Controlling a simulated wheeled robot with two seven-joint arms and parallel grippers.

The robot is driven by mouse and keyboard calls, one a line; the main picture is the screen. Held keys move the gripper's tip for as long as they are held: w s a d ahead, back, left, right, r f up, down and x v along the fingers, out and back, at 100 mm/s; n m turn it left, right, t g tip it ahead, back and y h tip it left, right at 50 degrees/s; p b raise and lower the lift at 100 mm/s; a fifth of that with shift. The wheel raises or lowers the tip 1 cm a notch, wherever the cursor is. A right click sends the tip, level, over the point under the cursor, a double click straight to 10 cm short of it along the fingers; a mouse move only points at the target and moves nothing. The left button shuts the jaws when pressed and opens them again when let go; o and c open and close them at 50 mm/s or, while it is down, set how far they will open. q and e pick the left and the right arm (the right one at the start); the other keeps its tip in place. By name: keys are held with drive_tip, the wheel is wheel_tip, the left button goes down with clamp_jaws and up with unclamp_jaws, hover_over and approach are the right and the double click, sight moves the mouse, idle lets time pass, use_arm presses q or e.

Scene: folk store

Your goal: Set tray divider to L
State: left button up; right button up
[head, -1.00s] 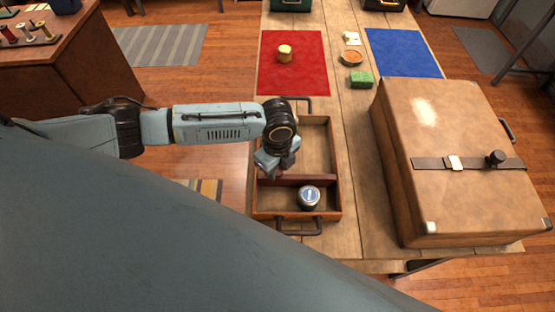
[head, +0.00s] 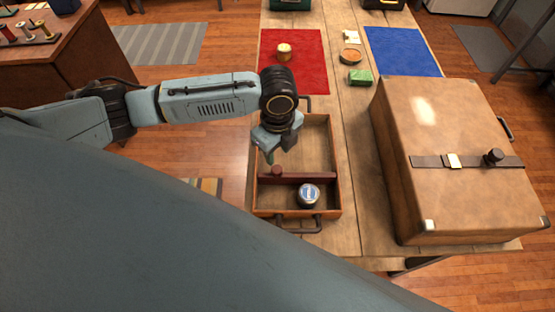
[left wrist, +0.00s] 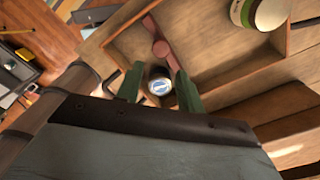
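The wooden tray (head: 335,150) lies on the bench with a handle at each end. Its dark red divider (head: 315,177) runs across it, nearer the front end. A tin with a blue-and-white label (head: 308,195) sits in the front compartment. My left gripper (head: 280,152) is above the tray, just behind and above the knob, with its fingers apart and nothing between them. No L mark is legible. My right gripper is not in view.
A large brown case (head: 460,150) stands right of the tray.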

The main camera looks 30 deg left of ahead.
use_arm(q)
wheel_tip(320, 180, up, 5)
drive_tip(key=shift+r, duration=0.15)
drive_tip(key=shift+s, duration=0.1)
idle(0.5)
